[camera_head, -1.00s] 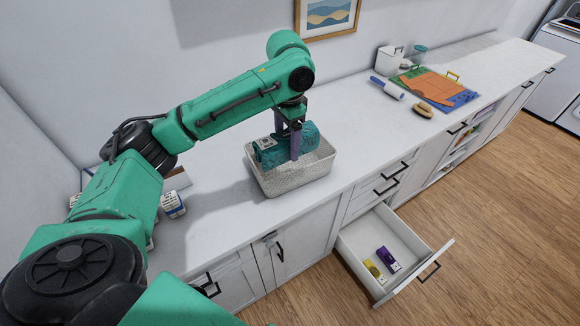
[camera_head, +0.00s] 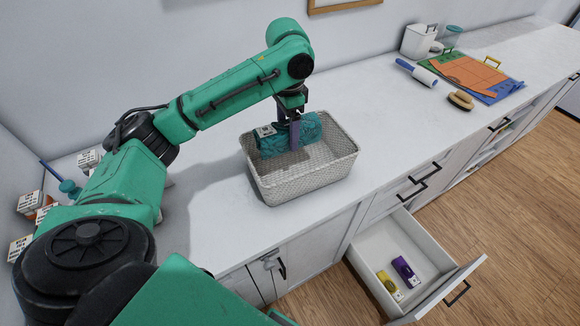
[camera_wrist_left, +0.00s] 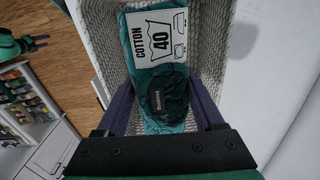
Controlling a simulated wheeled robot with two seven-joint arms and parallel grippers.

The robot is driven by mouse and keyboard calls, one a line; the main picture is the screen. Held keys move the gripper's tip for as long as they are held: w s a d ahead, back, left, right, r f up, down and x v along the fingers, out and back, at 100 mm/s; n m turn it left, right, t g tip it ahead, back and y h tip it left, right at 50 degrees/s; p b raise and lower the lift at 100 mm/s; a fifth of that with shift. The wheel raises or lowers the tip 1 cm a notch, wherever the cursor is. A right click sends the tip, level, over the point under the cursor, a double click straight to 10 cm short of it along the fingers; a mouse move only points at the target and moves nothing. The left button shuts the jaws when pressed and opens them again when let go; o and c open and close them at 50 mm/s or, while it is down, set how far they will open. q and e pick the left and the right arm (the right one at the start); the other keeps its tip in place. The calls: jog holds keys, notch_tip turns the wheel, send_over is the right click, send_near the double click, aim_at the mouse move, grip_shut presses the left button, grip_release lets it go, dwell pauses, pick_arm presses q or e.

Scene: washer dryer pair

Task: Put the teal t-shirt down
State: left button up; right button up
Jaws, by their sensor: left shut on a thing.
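The teal t-shirt (camera_head: 312,128) is a folded bundle at the back part of the white woven basket (camera_head: 318,184) on the counter. My left gripper (camera_head: 295,134) comes down from above and is shut on the t-shirt, with a finger across its front. In the left wrist view the t-shirt (camera_wrist_left: 170,80) lies between the fingers, with a white "COTTON 40" label (camera_wrist_left: 159,38) on it. The basket's mesh wall (camera_wrist_left: 213,25) shows beside it. Whether the t-shirt touches the basket floor is hard to tell.
An open drawer (camera_head: 408,256) below the counter holds a yellow and a purple item. A lint roller (camera_head: 417,72), a brush (camera_head: 461,100) and folded mats (camera_head: 480,74) lie further right. The counter right of the basket is clear.

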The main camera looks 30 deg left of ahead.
pick_arm(q)
notch_tip(320, 180, down, 11)
jog(key=shift+r+p, duration=0.1)
jog(key=shift+p, duration=0.6)
jog(key=shift+w+f, duration=0.1)
jog(key=shift+f, duration=0.15)
pick_arm(e)
jog(key=shift+w+a+r, duration=0.15)
jog(key=shift+w+r, duration=0.45)
jog(key=shift+r, duration=0.2)
pick_arm(q)
jog(key=o, duration=1.5)
pick_arm(e)
jog(key=shift+a, duration=0.15)
pick_arm(q)
notch_tip(320, 180, up, 12)
jog(key=shift+f+b, duration=0.25)
jog(key=shift+b, duration=0.8)
jog(key=shift+r, duration=0.35)
pick_arm(e)
notch_tip(320, 180, down, 2)
